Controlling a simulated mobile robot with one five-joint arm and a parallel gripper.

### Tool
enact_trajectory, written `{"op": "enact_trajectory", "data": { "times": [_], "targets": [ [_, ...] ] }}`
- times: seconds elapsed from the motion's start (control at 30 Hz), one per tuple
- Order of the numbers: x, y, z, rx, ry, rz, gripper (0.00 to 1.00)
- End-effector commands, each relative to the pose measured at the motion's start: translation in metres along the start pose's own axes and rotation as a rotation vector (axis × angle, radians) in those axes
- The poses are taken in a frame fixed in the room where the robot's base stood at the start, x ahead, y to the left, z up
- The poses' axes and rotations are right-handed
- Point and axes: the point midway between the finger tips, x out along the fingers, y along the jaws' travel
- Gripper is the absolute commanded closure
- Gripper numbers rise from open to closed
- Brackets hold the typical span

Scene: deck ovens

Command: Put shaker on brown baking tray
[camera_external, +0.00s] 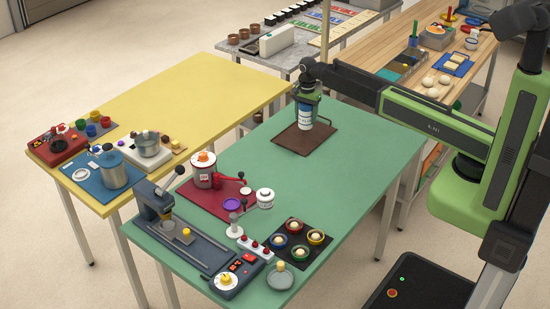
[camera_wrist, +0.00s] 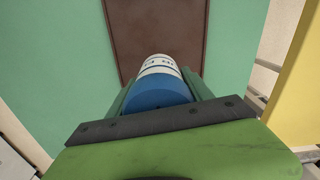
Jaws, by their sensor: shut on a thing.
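The shaker (camera_external: 305,116) is white with a blue band in the external view. In the wrist view the shaker (camera_wrist: 160,84) shows a blue end and a white side with blue marks. My gripper (camera_external: 307,100) is shut on it and points down. The brown baking tray (camera_external: 290,140) lies flat on the green table, under and around the shaker. It also shows in the wrist view (camera_wrist: 150,30), beyond the shaker. The shaker looks upright over the tray; I cannot tell whether its base touches it.
The green table (camera_external: 260,150) is clear around the tray. Nearer its front stand a red pot set (camera_external: 205,175), a press (camera_external: 155,205) and a dark tray of small bowls (camera_external: 297,240). A yellow table (camera_external: 180,90) stands to the left, a wooden bench (camera_external: 470,65) behind right.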

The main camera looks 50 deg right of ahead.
Motion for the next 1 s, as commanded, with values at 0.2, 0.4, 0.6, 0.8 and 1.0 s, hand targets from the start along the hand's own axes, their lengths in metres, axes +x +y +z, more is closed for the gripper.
{"op": "enact_trajectory", "data": {
  "times": [0.2, 0.4, 0.6, 0.8, 1.0],
  "targets": [
    [0.007, -0.002, 0.002, 0.000, 0.000, 0.000, 0.92],
    [0.042, -0.001, 0.002, 0.000, 0.000, 0.000, 0.92],
    [0.040, -0.001, 0.002, 0.000, 0.000, 0.000, 0.92],
    [0.045, -0.001, 0.002, 0.000, 0.000, 0.000, 0.92],
    [0.043, -0.001, 0.002, 0.000, 0.000, 0.000, 0.19]
  ]
}}
